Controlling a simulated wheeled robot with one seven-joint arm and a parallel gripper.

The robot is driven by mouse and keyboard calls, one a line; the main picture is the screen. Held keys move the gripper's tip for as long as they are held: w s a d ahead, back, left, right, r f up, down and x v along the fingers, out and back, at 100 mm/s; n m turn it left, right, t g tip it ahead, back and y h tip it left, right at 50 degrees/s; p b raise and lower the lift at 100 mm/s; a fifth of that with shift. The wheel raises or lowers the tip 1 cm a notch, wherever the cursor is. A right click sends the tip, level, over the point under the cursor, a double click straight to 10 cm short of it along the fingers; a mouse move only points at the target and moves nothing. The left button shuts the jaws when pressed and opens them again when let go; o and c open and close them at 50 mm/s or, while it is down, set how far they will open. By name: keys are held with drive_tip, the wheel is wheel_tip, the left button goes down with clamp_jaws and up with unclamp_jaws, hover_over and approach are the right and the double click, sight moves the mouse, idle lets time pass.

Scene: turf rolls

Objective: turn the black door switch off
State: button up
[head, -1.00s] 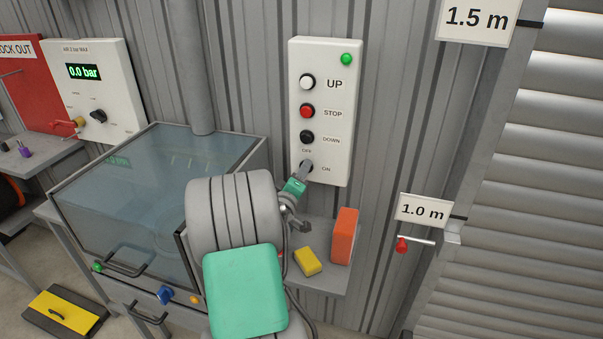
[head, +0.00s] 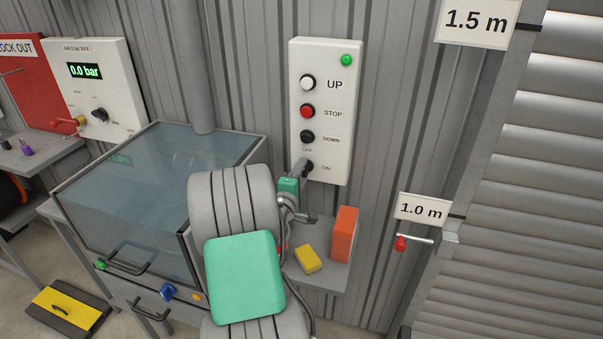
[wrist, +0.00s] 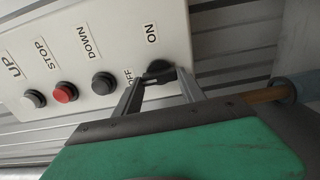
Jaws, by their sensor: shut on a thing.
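The black door switch (head: 308,166) is the lowest control on the white panel (head: 347,130), below the DOWN button, with OFF printed above it and ON to its right. My gripper (head: 303,168) reaches it from the lower left and hides part of it. In the wrist view the two fingers of my gripper (wrist: 160,80) are shut on the grip bar of the switch (wrist: 158,70). There the bar lies roughly crosswise between the fingertips, its left end near the OFF label. I cannot tell its exact setting.
Above the switch are the black DOWN button (head: 307,136), red STOP button (head: 307,111) and white UP button (head: 308,82). A green lamp (head: 346,60) is lit. An orange block (head: 344,234) and yellow block (head: 308,258) sit on the shelf below.

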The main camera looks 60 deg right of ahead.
drive_tip(key=o, duration=1.4)
drive_tip(key=shift+c, duration=0.2)
drive_tip(key=s+a+b, duration=0.1)
drive_tip(key=a+b, duration=0.1)
drive_tip(key=a, duration=0.5)
drive_tip(key=shift+a, duration=0.35)
drive_tip(key=shift+s, duration=0.1)
